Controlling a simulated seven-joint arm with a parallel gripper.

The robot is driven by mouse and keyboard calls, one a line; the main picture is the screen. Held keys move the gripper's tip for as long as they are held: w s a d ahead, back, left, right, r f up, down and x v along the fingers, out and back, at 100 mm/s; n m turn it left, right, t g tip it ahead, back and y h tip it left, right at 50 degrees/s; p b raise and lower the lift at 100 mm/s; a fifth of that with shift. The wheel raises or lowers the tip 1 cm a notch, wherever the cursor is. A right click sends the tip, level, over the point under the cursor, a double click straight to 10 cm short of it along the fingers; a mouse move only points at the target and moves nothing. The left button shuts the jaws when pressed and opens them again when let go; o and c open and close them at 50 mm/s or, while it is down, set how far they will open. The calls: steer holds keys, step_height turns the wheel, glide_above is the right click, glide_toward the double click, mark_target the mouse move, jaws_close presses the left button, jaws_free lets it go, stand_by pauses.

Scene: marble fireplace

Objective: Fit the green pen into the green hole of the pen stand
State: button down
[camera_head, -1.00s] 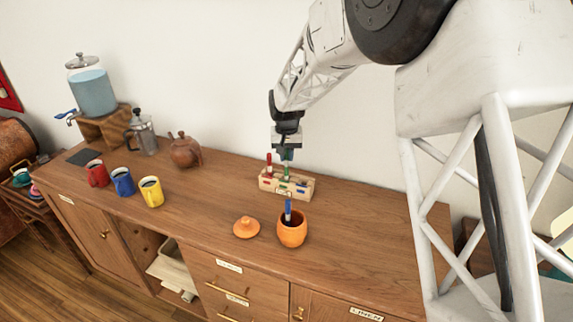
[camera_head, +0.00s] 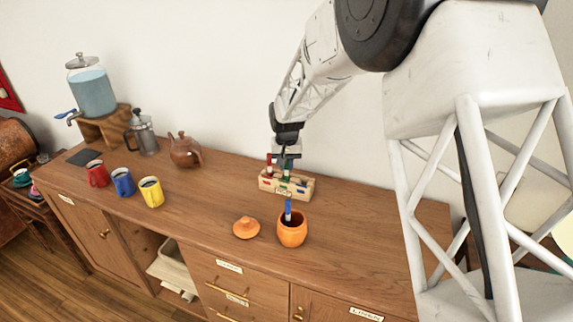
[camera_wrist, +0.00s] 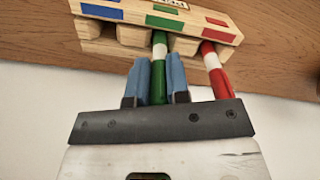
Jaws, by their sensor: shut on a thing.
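The wooden pen stand (camera_head: 308,190) sits on the cabinet top and has red, green and blue marks. In the wrist view, my gripper (camera_wrist: 158,66) is shut on the green pen (camera_wrist: 159,45), with a blue finger on each side. The pen's far end reaches the stand (camera_wrist: 198,22) at its green-marked place; how deep it sits is hidden. In the head view, my gripper (camera_head: 286,164) is right above the stand and mostly hides the green pen. The red pen (camera_wrist: 214,70) stands at the red-marked place beside my gripper.
The blue pen (camera_head: 288,207) stands in an orange pot (camera_head: 292,234) in front of the stand, with its lid (camera_head: 246,228) to the left. Three mugs, a teapot (camera_head: 184,151) and a press (camera_head: 143,134) stand further left. The cabinet top right of the stand is clear.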

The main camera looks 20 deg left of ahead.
steer(key=shift+f, duration=0.1)
steer(key=c, duration=1.1)
jaws_free()
steer(key=shift+r, duration=0.2)
step_height(320, 180, up, 12)
stand_by(0.3)
